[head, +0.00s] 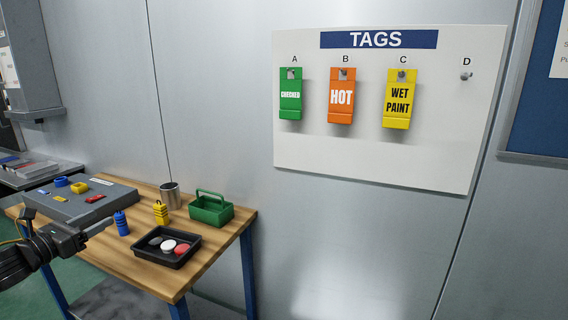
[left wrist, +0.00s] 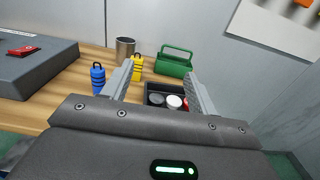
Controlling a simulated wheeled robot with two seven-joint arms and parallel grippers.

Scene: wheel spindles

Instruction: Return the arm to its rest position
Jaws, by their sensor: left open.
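My left gripper (head: 97,229) is at the left of the head view, over the front left part of the wooden table. In the left wrist view its two fingers (left wrist: 158,85) are spread apart with nothing between them. The fingers point across the table toward the black tray (head: 143,257) and the green caddy (head: 211,212). The gripper appears apart from the objects. My right gripper is in neither view.
The wooden table (head: 124,264) also bears a grey board (head: 60,212) with coloured pieces, a blue bottle (head: 121,224), a yellow bottle (head: 161,213) and a metal cup (head: 170,195). The tag board (head: 300,151) hangs on the wall with green, orange and yellow tags; hook D is bare.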

